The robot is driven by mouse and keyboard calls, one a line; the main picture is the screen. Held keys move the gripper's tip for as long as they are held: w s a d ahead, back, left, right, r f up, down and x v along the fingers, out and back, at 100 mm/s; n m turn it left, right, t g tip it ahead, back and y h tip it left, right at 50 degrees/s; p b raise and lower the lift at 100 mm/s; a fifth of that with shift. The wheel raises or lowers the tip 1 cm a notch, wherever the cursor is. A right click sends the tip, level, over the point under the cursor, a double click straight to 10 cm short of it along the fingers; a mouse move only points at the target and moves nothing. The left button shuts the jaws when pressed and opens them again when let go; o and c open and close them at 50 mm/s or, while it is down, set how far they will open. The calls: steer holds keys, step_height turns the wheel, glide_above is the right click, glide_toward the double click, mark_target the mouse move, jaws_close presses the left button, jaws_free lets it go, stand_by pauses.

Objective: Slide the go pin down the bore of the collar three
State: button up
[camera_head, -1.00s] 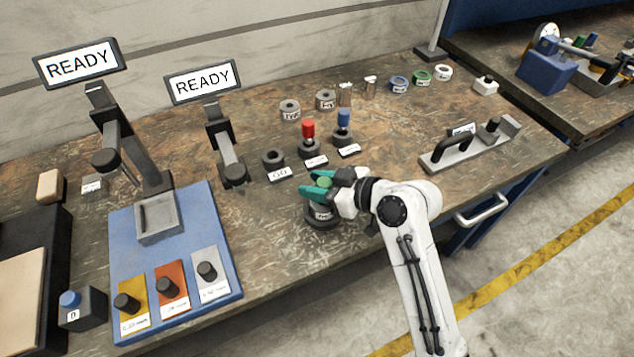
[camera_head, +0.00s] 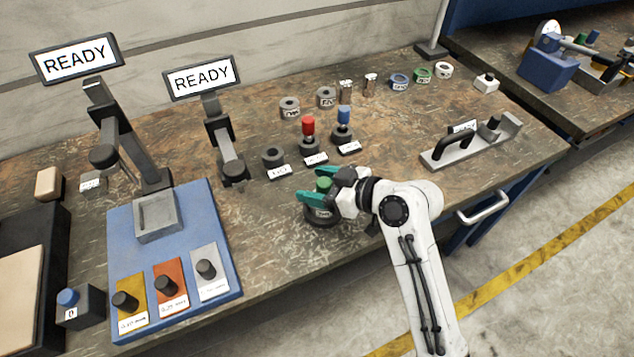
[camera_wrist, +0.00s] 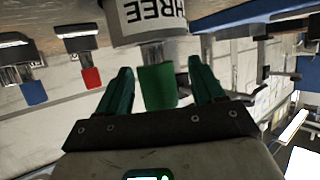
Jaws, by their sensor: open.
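The go pin with its green grip (camera_head: 323,184) stands upright at collar three (camera_head: 322,216), a dark round collar with a white label. In the wrist view the green grip (camera_wrist: 158,87) lies in line with the collar labelled THREE (camera_wrist: 150,20), and a short grey length of pin shows between them. The pin's lower end is hidden in the collar. My gripper (camera_head: 317,188) is open around the grip. The wrist view shows a gap between each finger and the grip. The GO holder (camera_head: 273,158) stands empty behind.
Red (camera_head: 308,126) and blue (camera_head: 344,117) pins stand in holders behind my gripper. Several rings line the back of the bench. A blue mat (camera_head: 195,262) with gauges lies left, and a grey fixture with a black handle (camera_head: 452,147) lies right.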

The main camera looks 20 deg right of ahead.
steer(key=v, duration=1)
steer(key=shift+s+r+b, duration=0.15)
steer(key=shift+s+b, duration=0.05)
steer(key=shift+b, duration=0.25)
steer(key=shift+d, duration=0.1)
stand_by(0.4)
